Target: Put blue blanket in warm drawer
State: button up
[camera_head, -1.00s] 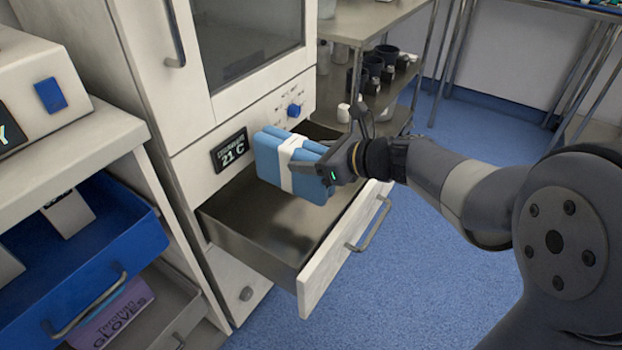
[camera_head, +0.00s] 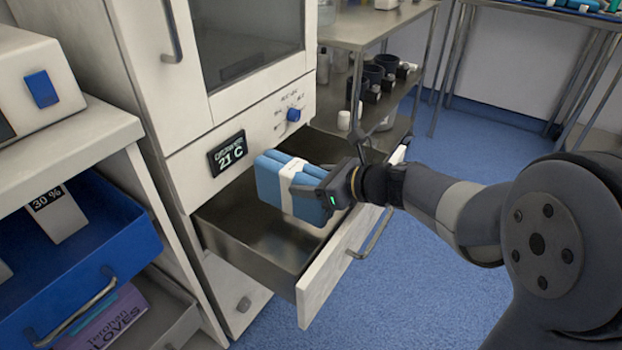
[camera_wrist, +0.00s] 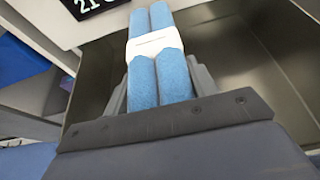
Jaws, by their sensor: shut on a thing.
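The blue blanket (camera_head: 268,181) is a folded bundle with a white band around it. My gripper (camera_head: 318,190) is shut on its right end. The bundle is over the open warm drawer (camera_head: 325,287), at about the height of its rim; I cannot tell if it touches the drawer. The drawer has a bare metal inside and a white front with a bar handle. In the wrist view the blanket (camera_wrist: 158,82) lies between my gripper's fingers (camera_wrist: 163,88), with the metal drawer interior around it.
A display reading 21 C (camera_head: 227,153) and a blue knob (camera_head: 293,114) are on the cabinet above the drawer. A blue open drawer (camera_head: 100,255) stands at the left. A metal cart (camera_head: 375,25) with dark cups is behind. Blue floor is clear at the right.

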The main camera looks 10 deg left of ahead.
jog(key=o, duration=1.2)
jog(key=shift+r, duration=0.2)
jog(key=p+v, duration=0.1)
jog(key=v, duration=0.2)
jog(key=p+v, duration=0.2)
jog(key=v, duration=0.2)
jog(key=r+p+v, duration=0.1)
jog(key=v, duration=0.3)
jog(key=shift+a+p, duration=0.15)
jog(key=shift+p, duration=0.25)
jog(key=shift+s+d+r, duration=0.1)
jog(key=shift+s+d, duration=0.1)
jog(key=shift+d, duration=0.3)
